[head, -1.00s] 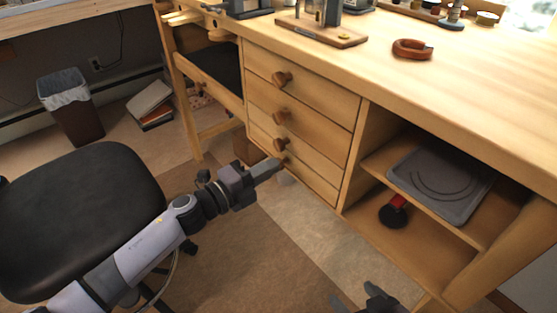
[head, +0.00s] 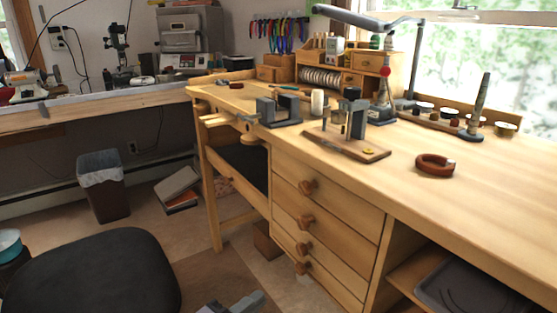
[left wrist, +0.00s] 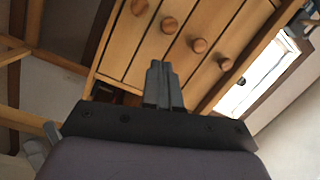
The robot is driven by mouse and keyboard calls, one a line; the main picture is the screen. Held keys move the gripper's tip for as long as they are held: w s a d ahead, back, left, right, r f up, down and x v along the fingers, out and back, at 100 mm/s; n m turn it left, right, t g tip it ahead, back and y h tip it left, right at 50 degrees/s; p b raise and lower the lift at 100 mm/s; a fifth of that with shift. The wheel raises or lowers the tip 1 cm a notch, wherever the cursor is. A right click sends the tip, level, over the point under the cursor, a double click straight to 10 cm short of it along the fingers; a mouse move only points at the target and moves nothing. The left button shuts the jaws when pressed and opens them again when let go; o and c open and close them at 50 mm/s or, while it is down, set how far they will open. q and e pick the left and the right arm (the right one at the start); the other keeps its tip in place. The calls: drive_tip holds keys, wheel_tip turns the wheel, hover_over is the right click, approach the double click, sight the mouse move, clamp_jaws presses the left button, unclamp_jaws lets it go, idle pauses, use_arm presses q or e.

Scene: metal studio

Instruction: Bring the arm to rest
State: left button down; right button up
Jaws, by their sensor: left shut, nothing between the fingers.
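My left gripper (head: 246,304) shows only as its grey fingertips at the bottom edge of the head view. In the left wrist view the left gripper (left wrist: 163,75) has its two fingers together with nothing between them. It is in front of the wooden drawers (head: 318,225), apart from them as far as I can tell. The drawer fronts with round knobs also show behind the fingers in the left wrist view (left wrist: 165,45). The rest of my left arm is below the head view. My right gripper is not in view.
A black chair seat (head: 95,275) stands at the lower left. The wooden workbench (head: 480,185) carries a brown ring (head: 435,165), a small vise (head: 280,108) and several tools. A waste bin (head: 103,187) stands on the floor at the left. Open floor lies between chair and bench.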

use_arm(q)
drive_tip(key=s+a+f+n+g+y, duration=0.1)
drive_tip(key=s+a+f+n+y, duration=0.5)
drive_tip(key=s+n, duration=0.35)
drive_tip(key=s+a+f+n+g+y, duration=0.2)
drive_tip(key=s+a+f+n+y, duration=0.2)
drive_tip(key=s+a+f+n, duration=0.55)
wheel_tip(320, 180, up, 18)
drive_tip(key=n+p, duration=0.1)
drive_tip(key=p, duration=1.7)
drive_tip(key=shift+s+d+y, duration=0.2)
drive_tip(key=shift+y, duration=0.2)
